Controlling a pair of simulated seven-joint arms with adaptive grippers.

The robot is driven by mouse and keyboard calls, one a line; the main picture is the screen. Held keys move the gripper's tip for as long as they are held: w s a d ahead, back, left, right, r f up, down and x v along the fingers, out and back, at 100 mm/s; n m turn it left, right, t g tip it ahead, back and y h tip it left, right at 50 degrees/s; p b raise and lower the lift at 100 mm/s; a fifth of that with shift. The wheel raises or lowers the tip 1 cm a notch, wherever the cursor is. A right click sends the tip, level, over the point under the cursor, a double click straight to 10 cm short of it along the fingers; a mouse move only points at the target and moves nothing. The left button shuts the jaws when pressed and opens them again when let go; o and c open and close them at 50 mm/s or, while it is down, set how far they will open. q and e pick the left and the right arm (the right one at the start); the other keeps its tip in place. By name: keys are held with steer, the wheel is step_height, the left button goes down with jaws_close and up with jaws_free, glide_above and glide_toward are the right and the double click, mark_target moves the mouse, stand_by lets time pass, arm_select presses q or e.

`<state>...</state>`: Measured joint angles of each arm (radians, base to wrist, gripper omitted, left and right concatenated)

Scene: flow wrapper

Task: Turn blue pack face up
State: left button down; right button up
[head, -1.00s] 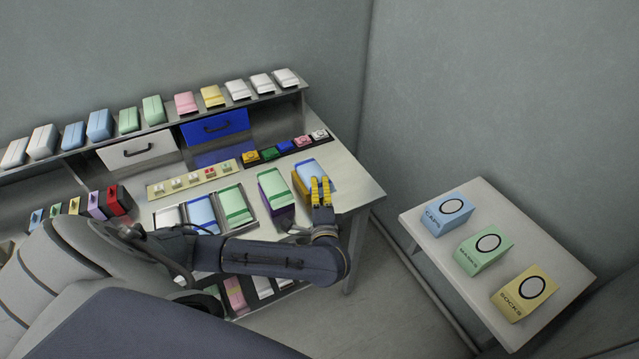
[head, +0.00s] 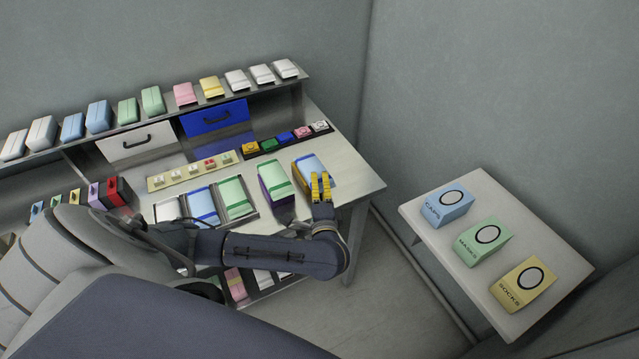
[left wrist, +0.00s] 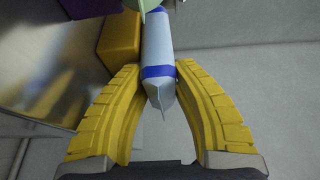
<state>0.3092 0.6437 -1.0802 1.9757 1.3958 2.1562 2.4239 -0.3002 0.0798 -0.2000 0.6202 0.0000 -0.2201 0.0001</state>
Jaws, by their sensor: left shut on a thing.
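The blue pack (head: 311,162) is at the right end of the row on the workbench in the head view. In the left wrist view the pack (left wrist: 158,42) is pale with darker blue bands, and a thin fin points towards my wrist. My left gripper (head: 320,178) is at the near end of the pack, with its yellow fingers around it. In the left wrist view the fingers of the gripper (left wrist: 158,70) are on both sides of the pack, shut on it. The pack's printed face cannot be made out. My right gripper is not in view.
A green pack on a purple block (head: 275,182) stands just left of the blue pack. A yellow-orange block (left wrist: 117,32) is close beside the pack. Trays of packs (head: 236,198) lie further left. A white side table (head: 478,185) with three labelled boxes is at the right.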

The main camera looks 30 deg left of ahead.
arm_select(q)
steer(key=shift+f, duration=0.15)
stand_by(0.3)
steer(key=c, duration=1.1)
jaws_free()
steer(key=shift+s+d, duration=0.6)
steer(key=shift+d, duration=0.4)
steer(key=shift+s+d, duration=0.55)
steer(key=shift+d, duration=0.45)
steer(key=shift+s+d, duration=0.6)
steer(key=shift+d, duration=0.4)
